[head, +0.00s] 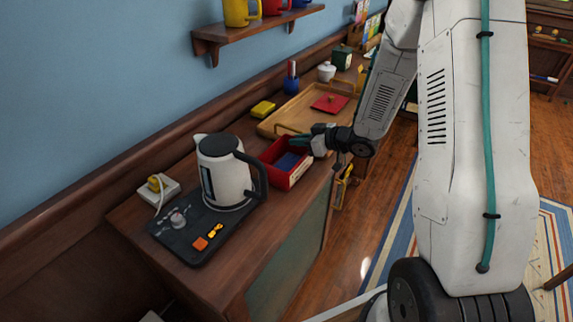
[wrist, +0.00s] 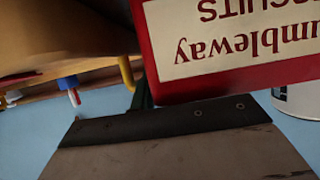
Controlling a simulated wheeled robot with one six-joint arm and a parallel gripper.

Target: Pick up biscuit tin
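The biscuit tin (head: 274,178) is an open red box with a blue inside and a cream label on its right side. It is on the wooden cabinet top, just right of the kettle. In the wrist view the tin (wrist: 154,80) is very close, its label reading "umbleway" and "...scuits" upside down. My gripper (head: 300,142) is at the tin's far right end, its fingertips at the rim. I cannot tell whether the fingers touch or hold the tin, or how far apart they are.
A white kettle (head: 222,172) with a black handle stands close left of the tin on a dark mat (head: 190,247). Behind the tin is a wooden tray (head: 280,122) with a red lid (head: 331,103). A yellow block (head: 263,109) lies near the wall. A shelf (head: 262,30) hangs above.

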